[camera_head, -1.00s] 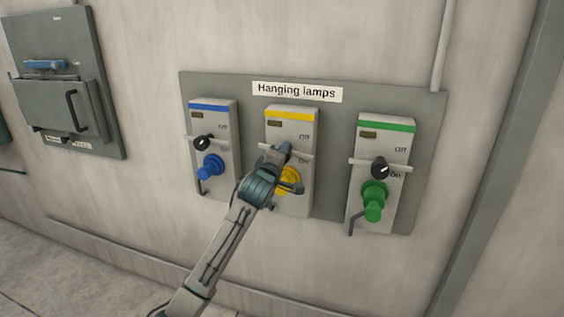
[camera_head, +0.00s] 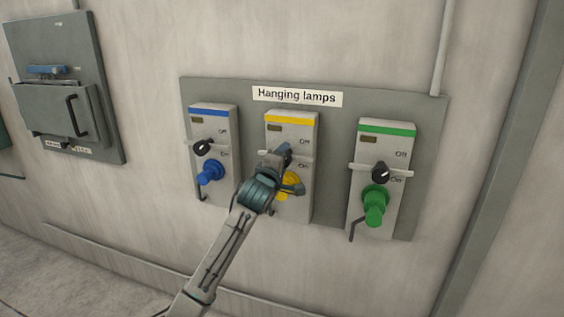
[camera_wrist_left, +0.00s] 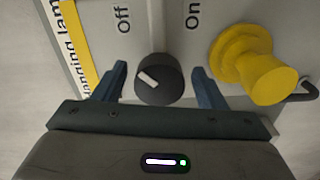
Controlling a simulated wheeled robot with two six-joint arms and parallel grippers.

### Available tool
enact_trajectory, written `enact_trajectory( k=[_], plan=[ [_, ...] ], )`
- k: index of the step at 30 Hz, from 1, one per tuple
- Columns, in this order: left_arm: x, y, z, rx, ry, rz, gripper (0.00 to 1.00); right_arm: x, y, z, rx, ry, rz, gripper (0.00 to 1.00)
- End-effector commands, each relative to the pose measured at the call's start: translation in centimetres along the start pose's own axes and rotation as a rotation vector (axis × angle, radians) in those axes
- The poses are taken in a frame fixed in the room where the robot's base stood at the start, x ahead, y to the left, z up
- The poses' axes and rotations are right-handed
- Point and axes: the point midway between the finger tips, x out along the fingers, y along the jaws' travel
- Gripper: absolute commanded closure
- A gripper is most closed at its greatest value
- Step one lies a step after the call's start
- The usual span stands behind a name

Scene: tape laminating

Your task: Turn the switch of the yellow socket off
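The yellow socket's switch box (camera_head: 290,133) has a yellow stripe on top and sits in the middle of the grey panel. My left gripper (camera_head: 285,168) is in front of it and hides its knob and part of its yellow plug (camera_head: 291,185). In the left wrist view, the black knob (camera_wrist_left: 158,82) with a white mark lies between the two fingers of my left gripper (camera_wrist_left: 160,68). The fingers are apart, with gaps on both sides of the knob. The mark slants toward the left finger. "Off" and "On" labels show above, and the yellow plug (camera_wrist_left: 255,66) is right of the fingers. My right gripper is not in view.
The blue-striped switch box (camera_head: 211,127) is left and the green-striped one (camera_head: 384,148) right, on the same panel (camera_head: 432,150) under a "Hanging lamps" label (camera_head: 297,97). Another grey box (camera_head: 50,100) hangs at far left.

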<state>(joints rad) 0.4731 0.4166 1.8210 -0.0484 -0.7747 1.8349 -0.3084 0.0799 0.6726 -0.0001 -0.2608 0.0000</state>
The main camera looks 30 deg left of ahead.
Motion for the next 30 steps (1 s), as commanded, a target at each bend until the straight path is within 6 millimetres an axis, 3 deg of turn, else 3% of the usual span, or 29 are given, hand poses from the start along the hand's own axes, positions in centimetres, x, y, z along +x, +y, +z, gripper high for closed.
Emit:
enact_trajectory(
  k=[10,17,24,30],
  plan=[
    [-0.8,-0.2,0.0,0.003,0.0,0.0,0.35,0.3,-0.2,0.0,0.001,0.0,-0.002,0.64],
    [-4.9,-0.3,0.0,0.005,-0.001,0.003,0.35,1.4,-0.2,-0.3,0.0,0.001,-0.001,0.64],
    [-9.2,-0.2,0.0,0.005,0.0,0.001,0.35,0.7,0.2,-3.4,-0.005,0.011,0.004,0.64],
    [-10.7,-0.1,0.0,0.002,0.0,0.001,0.35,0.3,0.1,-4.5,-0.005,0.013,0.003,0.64]
  ],
)
